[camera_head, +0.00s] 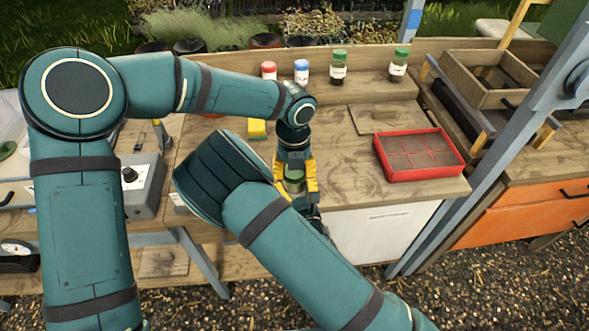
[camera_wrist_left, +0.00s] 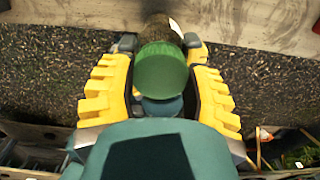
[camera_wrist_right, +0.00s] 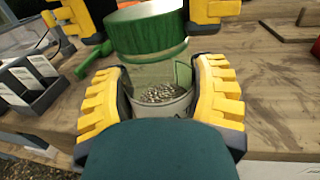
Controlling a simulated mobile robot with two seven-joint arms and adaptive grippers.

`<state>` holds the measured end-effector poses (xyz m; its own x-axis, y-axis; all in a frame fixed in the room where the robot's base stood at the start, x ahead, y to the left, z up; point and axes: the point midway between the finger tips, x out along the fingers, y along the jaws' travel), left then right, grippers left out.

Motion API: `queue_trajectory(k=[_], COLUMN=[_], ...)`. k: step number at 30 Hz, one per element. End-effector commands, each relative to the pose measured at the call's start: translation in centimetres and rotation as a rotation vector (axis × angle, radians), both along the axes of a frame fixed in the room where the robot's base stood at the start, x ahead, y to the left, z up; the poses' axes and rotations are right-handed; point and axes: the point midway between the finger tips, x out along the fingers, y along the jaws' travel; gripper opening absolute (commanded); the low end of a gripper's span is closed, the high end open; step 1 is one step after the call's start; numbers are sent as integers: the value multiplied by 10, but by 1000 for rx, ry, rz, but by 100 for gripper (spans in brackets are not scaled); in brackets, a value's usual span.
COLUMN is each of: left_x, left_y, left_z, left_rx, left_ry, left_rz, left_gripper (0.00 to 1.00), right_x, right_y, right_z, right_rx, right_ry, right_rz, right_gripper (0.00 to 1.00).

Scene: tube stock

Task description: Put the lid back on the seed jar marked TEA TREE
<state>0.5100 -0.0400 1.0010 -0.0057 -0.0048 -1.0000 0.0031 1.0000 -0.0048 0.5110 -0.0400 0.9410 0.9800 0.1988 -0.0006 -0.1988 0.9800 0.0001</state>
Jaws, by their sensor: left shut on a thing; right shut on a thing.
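A clear glass jar (camera_wrist_right: 160,85) with pale seeds in its bottom stands between the yellow fingers of my right gripper (camera_wrist_right: 160,98), which is shut on it. Its label is turned aside and I cannot read it. A green lid (camera_wrist_right: 145,35) is at the jar's mouth; whether it is fully seated I cannot tell. My left gripper (camera_head: 296,185) points down from above, shut on the lid, which also shows between its fingers in the left wrist view (camera_wrist_left: 162,72). In the head view my right forearm partly hides the jar and my right gripper.
On the back shelf stand jars with red (camera_head: 268,70), blue (camera_head: 301,72) and green lids (camera_head: 339,66) (camera_head: 398,64). A red tray of soil (camera_head: 462,166) lies right, a yellow sponge (camera_head: 257,129) left. A grey box (camera_head: 143,190) stands further left. Bench between sponge and tray is mostly clear.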

Motion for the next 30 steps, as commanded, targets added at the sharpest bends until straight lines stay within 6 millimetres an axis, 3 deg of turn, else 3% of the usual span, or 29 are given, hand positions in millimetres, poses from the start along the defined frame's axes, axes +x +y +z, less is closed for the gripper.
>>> queue_trajectory(k=[15,20,21,23,30], left_x=[-2,-2,-2,-2,-2], left_y=[0,0,0,0,0], left_z=[-4,-2,-2,-2,-2], left_rx=[-10,-2,-2,-2,-2], left_ry=[9,7,8,8,7], left_rz=[-972,-972,-971,-970,-968], left_gripper=[42,43,68,86,86], right_x=[0,0,0,0,0], right_y=[0,0,0,0,0], right_z=[0,1,1,1,1], right_rx=[0,0,0,0,0], right_ry=[-1,-2,-2,-2,-2], right_rz=[0,0,0,0,0], right_gripper=[0,0,0,0,0])
